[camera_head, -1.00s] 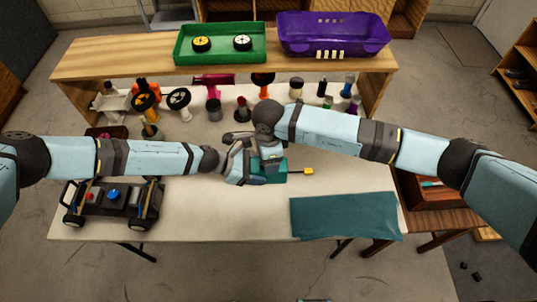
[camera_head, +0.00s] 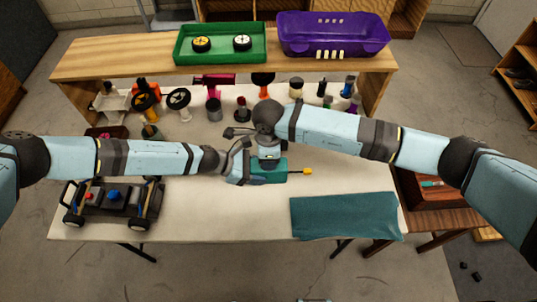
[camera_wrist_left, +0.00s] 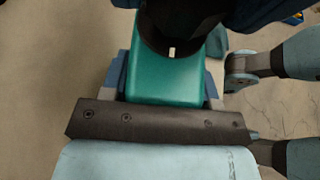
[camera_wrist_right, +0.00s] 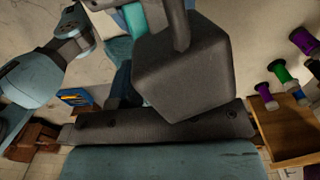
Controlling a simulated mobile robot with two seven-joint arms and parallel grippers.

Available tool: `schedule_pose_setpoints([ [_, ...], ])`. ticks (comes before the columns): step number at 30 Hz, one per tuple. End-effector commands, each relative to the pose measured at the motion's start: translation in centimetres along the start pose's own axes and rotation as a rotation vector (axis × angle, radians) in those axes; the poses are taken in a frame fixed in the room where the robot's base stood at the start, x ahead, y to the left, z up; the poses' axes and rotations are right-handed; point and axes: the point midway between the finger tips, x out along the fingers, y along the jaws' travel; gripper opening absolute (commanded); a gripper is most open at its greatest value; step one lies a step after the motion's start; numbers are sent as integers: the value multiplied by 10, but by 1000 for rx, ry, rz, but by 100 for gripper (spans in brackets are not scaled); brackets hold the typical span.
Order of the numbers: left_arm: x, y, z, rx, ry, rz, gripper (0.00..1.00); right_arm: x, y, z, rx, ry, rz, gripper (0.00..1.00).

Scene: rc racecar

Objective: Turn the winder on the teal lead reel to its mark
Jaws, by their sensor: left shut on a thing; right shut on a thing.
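The teal lead reel (camera_head: 278,176) lies on the white table in the middle, with a dark lead ending in a yellow tip (camera_head: 307,171) pointing right. My left gripper (camera_head: 250,168) is shut on the reel's body from the left. In the left wrist view the teal body (camera_wrist_left: 165,80) sits between the jaws, under a dark round part with a small white mark (camera_wrist_left: 172,52). My right gripper (camera_head: 269,159) comes down over the reel and is shut on the winder, a dark block in the right wrist view (camera_wrist_right: 185,70). Arms and jaws hide much of the winder; I cannot read its alignment.
A toy car chassis (camera_head: 115,203) stands at the left, and a teal cloth (camera_head: 345,216) lies at the front right. Several spools and wheels stand behind, under a wooden shelf (camera_head: 130,62) bearing a green tray (camera_head: 220,57) and a purple basket (camera_head: 335,47).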

Motion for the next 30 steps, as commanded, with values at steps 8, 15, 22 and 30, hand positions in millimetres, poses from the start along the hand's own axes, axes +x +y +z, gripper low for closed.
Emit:
schedule_pose_setpoints([
  [8, 0, 0, 0, 0, 0, 0, 34, 0, 0, 0, 250, -1, 0, 18],
  [15, 0, 0, 0, 0, 0, 0, 34, 0, 0, 0, 470, -1, 0, 18],
  [22, 0, 0, 0, 0, 0, 0, 34, 0, 0, 0, 638, -1, 1, 18],
  [30, 0, 0, 0, 0, 1, 0, 34, -1, 0, 0, 759, -1, 0, 18],
])
